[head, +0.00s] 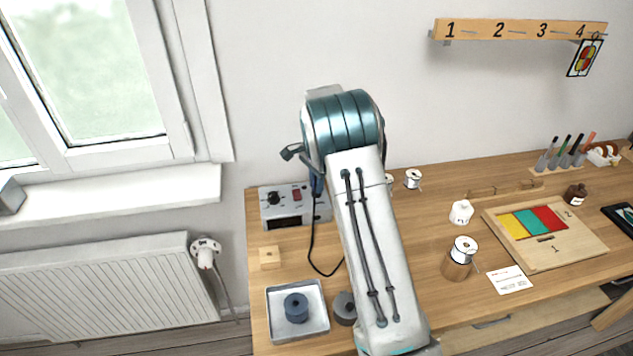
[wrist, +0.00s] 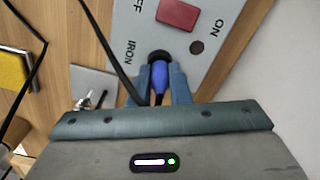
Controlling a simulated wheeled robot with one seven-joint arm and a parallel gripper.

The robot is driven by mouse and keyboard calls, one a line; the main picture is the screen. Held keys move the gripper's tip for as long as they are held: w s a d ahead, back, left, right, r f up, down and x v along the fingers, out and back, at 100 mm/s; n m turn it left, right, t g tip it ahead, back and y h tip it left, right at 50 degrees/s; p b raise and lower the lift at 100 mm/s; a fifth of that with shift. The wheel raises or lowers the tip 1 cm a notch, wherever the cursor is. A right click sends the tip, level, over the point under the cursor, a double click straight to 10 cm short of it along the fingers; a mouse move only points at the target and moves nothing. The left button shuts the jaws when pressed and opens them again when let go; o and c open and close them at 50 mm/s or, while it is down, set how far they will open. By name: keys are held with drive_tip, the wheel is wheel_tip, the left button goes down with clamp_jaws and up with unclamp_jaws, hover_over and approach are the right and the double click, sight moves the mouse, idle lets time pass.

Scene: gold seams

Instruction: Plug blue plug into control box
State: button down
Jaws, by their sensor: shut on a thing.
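The grey control box (head: 274,211) stands at the left back of the bench, with a red switch and a dark knob on top. In the wrist view the box face (wrist: 228,38) fills the upper middle, with the red switch (wrist: 178,13) and the words IRON, OFF and ON. My gripper (wrist: 161,76) is shut on the blue plug (wrist: 159,84), its fingers on either side of it. The plug's front points at the dark round socket (wrist: 159,57) beside IRON and meets its edge in the picture; I cannot tell how deep it sits. My arm hides part of the box in the head view.
A black cable (head: 312,250) hangs in a loop down to the bench. A metal tray (head: 273,311) with a dark spool and a small wooden block (head: 270,257) lie in front of the box. The wall is close behind.

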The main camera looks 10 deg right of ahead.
idle(0.3)
drive_tip(key=c, duration=0.8)
unclamp_jaws()
drive_tip(key=shift+r+p, duration=2.25)
drive_tip(key=shift+r, duration=1.2)
